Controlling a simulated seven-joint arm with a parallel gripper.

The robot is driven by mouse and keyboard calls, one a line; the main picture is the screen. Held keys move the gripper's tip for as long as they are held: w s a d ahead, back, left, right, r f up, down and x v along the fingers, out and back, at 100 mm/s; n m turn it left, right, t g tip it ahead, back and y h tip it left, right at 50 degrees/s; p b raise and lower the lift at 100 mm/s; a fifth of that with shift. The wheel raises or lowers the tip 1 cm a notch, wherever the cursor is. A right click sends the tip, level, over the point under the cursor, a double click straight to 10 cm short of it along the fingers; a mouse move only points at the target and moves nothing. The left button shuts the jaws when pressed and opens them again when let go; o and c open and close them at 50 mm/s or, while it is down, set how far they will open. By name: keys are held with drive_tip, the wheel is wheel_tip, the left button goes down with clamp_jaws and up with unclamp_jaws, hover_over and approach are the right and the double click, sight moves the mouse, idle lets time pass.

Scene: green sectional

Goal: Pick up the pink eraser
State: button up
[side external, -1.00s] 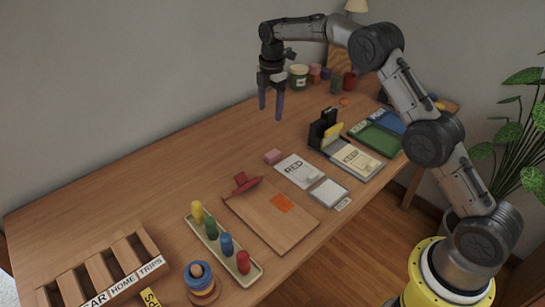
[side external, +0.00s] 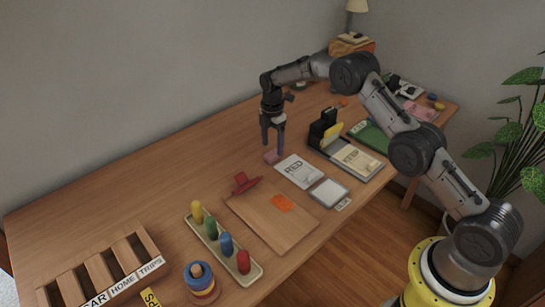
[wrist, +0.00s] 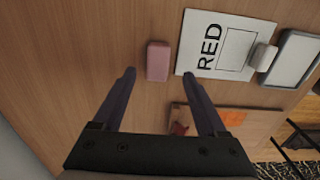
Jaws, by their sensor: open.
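The pink eraser (side external: 271,157) lies on the wooden desk just left of the white card marked RED (side external: 299,171). My gripper (side external: 272,150) points down over the eraser, its fingertips overlapping it in the side view. In the wrist view, the eraser (wrist: 158,61) lies beyond the fingertips, roughly between the lines of the two fingers. My gripper (wrist: 158,78) is open, with nothing between its fingers. I cannot tell the exact height of the fingertips above the desk.
A clipboard (side external: 262,225) with an orange patch and a red clip lies nearer the front. A tray of coloured pegs (side external: 250,275) is beside it. A black holder (side external: 322,128) and the KEEP tray (side external: 372,166) stand to the right. The desk left of the eraser is clear.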

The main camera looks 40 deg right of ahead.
sight(272, 153)
drive_tip(key=shift+w+d+f, duration=0.1)
drive_tip(key=shift+f, duration=0.8)
drive_tip(key=shift+w+d+f, duration=0.1)
drive_tip(key=shift+f, duration=0.8)
clamp_jaws()
